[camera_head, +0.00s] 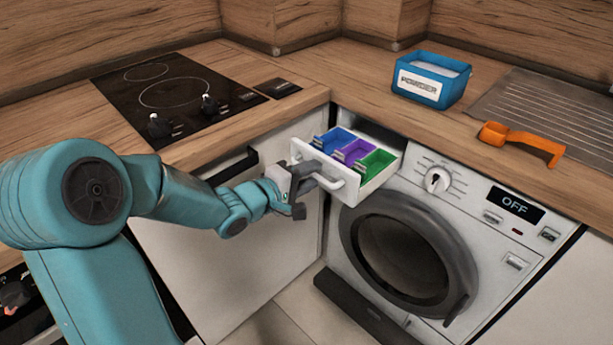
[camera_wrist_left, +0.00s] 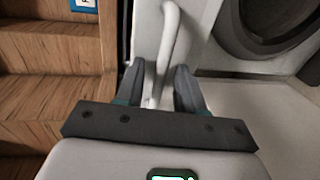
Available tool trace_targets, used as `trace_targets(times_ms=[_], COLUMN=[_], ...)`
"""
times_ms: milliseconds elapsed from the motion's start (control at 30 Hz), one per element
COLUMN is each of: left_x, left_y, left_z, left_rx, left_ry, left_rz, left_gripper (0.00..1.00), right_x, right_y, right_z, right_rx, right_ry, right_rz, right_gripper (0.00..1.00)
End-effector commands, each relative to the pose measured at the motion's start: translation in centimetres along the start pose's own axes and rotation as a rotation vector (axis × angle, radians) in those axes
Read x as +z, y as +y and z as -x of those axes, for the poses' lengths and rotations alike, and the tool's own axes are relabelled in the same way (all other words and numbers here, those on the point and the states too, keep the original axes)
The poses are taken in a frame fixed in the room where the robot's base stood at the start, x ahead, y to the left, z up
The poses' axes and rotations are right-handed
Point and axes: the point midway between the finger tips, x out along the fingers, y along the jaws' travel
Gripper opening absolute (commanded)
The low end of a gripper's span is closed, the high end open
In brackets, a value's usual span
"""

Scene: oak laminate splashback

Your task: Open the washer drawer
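The washer drawer (camera_head: 374,184) is pulled out of the white washing machine (camera_head: 425,195). Its blue, purple and green compartments are exposed. A curved white handle (camera_head: 334,182) is on its front and also shows in the left wrist view (camera_wrist_left: 169,45). My left gripper (camera_head: 303,190) is at the handle, in front of the drawer. In the left wrist view its two fingers (camera_wrist_left: 158,88) stand apart, with the handle between them and gaps visible beside it. The gripper is open. My right gripper is not in view.
A blue powder box (camera_head: 431,81) and an orange scoop (camera_head: 521,141) are on the wooden counter above. A black hob (camera_head: 175,95) is at the left. The round washer door (camera_head: 400,255) is closed below the drawer, and the display reads OFF.

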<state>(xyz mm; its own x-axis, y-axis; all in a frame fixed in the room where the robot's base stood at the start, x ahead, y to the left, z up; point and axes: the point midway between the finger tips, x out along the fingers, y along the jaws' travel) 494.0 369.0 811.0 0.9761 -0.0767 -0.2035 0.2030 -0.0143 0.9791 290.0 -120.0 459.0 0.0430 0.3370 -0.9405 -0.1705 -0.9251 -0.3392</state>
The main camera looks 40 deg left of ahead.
Motion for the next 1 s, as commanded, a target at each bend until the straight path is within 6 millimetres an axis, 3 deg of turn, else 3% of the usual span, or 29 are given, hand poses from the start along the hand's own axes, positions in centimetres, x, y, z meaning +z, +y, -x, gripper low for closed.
trace_targets(times_ms=[200,333,733,800,1000], left_x=[0.0,-0.1,-0.1,-0.2,-0.2], left_y=[0.0,0.1,0.4,-0.6,-0.2], left_z=[0.2,1.4,11.6,12.3,15.1], left_rx=[0.0,-0.001,-0.003,0.005,0.002], left_ry=[0.0,0.003,0.009,0.007,0.007], left_rz=[0.0,0.001,0.001,-0.007,-0.004], left_gripper=[0.38,0.38,0.38,0.38,0.38], right_x=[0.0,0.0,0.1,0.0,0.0], right_y=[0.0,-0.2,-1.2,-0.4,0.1], right_z=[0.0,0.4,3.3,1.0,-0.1], right_rx=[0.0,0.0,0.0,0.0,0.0], right_ry=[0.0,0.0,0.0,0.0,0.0], right_rz=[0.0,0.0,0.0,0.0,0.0], right_gripper=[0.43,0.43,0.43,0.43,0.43])
